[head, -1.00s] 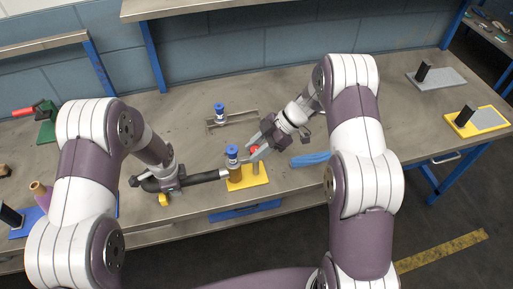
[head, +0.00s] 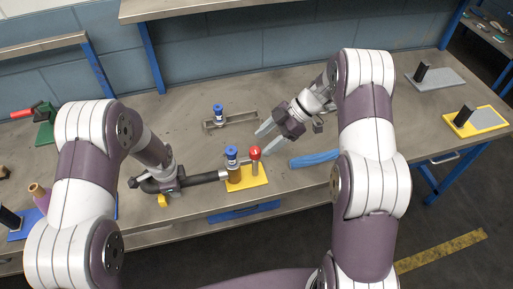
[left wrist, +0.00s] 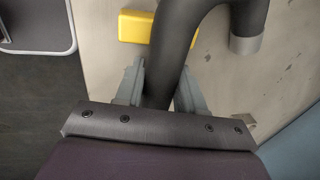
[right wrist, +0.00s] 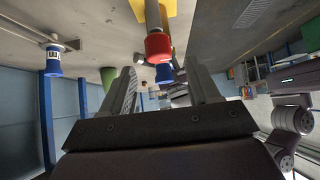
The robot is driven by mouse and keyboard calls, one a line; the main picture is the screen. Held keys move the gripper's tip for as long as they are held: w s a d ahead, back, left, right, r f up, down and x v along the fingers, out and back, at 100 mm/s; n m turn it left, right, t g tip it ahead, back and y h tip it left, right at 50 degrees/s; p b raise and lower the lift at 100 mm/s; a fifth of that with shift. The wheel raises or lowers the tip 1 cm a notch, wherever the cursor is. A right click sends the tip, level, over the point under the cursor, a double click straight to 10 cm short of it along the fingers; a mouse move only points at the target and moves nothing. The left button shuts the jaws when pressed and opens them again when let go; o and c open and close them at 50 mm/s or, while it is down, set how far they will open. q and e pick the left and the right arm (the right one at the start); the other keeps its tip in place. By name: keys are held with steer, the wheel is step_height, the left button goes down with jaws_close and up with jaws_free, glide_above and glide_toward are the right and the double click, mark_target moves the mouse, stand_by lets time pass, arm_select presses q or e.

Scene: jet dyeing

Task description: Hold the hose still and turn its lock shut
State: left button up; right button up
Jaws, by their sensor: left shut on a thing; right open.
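A black hose (head: 203,178) lies along the front of the bench, its right end at a metal collar against a brown upright fitting with a blue cap (head: 231,153). My left gripper (head: 170,184) is shut on the hose; the left wrist view shows the hose (left wrist: 172,55) between both fingers (left wrist: 160,85). A post with a red knob (head: 255,153) stands upright beside the fitting on a yellow plate (head: 258,180). My right gripper (head: 264,141) is open and empty, behind and right of the knob. In the right wrist view the red knob (right wrist: 158,46) shows beyond the open fingers (right wrist: 165,80).
A blue-capped bottle (head: 218,113) stands in a metal bracket behind. A blue object (head: 315,159) lies right of the yellow plate. Grey and yellow pads (head: 440,78) with black posts are far right.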

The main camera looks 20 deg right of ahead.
steer(key=v, duration=0.6)
steer(key=shift+d+r, duration=0.25)
steer(key=shift+d, duration=0.05)
arm_select(q)
steer(key=o, duration=1.1)
steer(key=shift+o, duration=0.2)
